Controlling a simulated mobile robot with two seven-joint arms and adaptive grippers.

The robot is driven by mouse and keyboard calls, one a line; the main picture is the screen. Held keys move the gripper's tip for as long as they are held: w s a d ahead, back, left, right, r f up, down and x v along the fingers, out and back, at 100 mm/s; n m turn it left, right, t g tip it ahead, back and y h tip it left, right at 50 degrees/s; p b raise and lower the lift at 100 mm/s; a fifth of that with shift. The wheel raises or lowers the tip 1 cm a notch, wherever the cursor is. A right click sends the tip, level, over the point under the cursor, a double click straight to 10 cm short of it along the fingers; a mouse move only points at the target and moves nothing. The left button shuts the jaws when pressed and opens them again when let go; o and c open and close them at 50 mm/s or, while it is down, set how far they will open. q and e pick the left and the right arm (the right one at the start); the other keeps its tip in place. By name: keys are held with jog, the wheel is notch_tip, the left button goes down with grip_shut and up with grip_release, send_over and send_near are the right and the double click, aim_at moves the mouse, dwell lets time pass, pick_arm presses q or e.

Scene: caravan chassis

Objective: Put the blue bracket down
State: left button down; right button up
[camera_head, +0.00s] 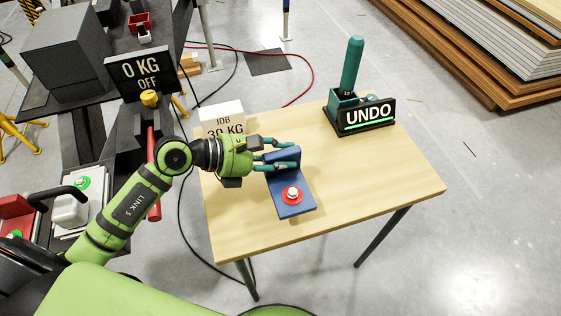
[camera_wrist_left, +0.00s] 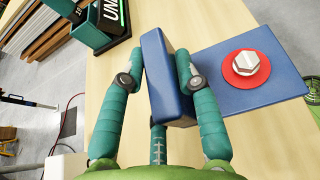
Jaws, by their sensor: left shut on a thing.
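The blue bracket (camera_head: 292,199) is an L-shaped piece with a flat plate, an upright flange and a red washer with a silver bolt head on the plate. My left gripper (camera_head: 283,160) is shut on its upright flange, over the wooden table (camera_head: 370,175). In the left wrist view, teal fingers stand on both sides of the flange of the bracket (camera_wrist_left: 235,75), and the plate extends to the right. The plate looks level and close to the tabletop; I cannot tell whether it touches. My right gripper is not in view.
An UNDO sign (camera_head: 367,115) with a teal lever (camera_head: 351,65) stands at the table's back. A white JOB 30 KG block (camera_head: 222,118) stands at the back left. The table's right part is clear. A 0 KG OFF sign (camera_head: 142,70) stands left of the table.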

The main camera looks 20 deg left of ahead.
pick_arm(q)
jog(key=shift+w+a+f, duration=0.2)
jog(key=shift+w, duration=0.2)
jog(key=shift+w+a+f, duration=0.15)
jog(key=shift+w+f, duration=0.05)
jog(key=shift+w, duration=0.2)
jog(key=shift+w+f, duration=0.1)
jog(key=shift+f, duration=0.15)
notch_tip(320, 180, down, 4)
jog(key=shift+r, duration=0.2)
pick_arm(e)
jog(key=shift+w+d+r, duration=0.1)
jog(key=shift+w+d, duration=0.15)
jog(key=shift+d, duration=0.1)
pick_arm(q)
jog(key=shift+f, duration=0.2)
jog(key=c, duration=0.9)
grip_release()
